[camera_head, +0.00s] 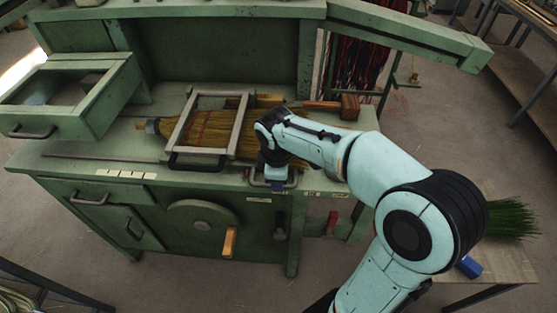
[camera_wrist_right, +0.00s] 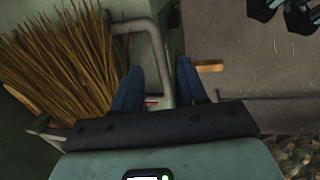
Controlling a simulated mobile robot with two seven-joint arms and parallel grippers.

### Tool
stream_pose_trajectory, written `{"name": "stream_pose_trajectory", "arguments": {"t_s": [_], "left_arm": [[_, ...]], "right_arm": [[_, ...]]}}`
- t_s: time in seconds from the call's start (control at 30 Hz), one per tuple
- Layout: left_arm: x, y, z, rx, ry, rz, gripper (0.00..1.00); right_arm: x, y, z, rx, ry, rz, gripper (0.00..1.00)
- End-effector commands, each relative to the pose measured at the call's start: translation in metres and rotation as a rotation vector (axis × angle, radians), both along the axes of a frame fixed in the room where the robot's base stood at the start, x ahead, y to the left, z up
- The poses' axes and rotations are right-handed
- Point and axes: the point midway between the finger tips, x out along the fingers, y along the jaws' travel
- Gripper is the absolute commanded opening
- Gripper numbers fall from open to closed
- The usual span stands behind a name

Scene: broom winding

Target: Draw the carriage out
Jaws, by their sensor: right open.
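A pale rectangular frame (camera_head: 239,127), which looks like the carriage, lies over a straw broom head (camera_head: 208,130) on the green bench. A dark bar handle (camera_head: 182,168) is on its front side. My right gripper (camera_head: 278,186) points down at the bench's front edge, right of the frame, over a grey U-shaped handle (camera_head: 293,181). In the right wrist view my gripper (camera_wrist_right: 160,88) is open, its blue fingers apart. The grey handle (camera_wrist_right: 151,40) reaches toward the gap between them; I cannot tell whether they touch it. My left gripper is not in view.
An open green drawer (camera_head: 96,113) juts out at the left of the bench. A wooden mallet-like tool (camera_head: 350,107) lies behind my right arm. A wooden crank grip (camera_head: 229,242) sticks out of the bench front. Green bristles (camera_head: 510,217) lie on a side table at right.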

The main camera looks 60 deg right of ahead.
Motion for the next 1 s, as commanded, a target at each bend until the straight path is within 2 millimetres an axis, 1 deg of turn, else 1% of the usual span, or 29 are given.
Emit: {"name": "stream_pose_trajectory", "arguments": {"t_s": [0.03, 0.2, 0.3, 0.4, 0.5, 0.6, 1.0], "left_arm": [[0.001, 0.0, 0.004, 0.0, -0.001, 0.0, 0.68], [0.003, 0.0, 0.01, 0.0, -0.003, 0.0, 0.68], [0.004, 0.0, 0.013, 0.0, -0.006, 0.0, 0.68], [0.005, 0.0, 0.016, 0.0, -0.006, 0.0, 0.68], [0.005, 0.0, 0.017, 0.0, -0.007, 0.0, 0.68], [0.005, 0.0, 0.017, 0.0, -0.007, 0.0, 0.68], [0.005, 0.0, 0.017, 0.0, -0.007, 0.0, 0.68]], "right_arm": [[0.0, 0.002, 0.015, -0.003, -0.006, 0.001, 0.42], [-0.003, 0.009, 0.054, -0.001, -0.005, 0.0, 0.42], [-0.005, 0.012, 0.072, 0.0, -0.003, 0.0, 0.42], [-0.006, 0.014, 0.086, 0.0, -0.001, -0.001, 0.42], [-0.007, 0.016, 0.095, 0.0, -0.001, -0.001, 0.42], [-0.008, 0.017, 0.098, 0.001, 0.001, -0.001, 0.42], [-0.008, 0.017, 0.098, 0.0, 0.002, -0.001, 0.42]]}}
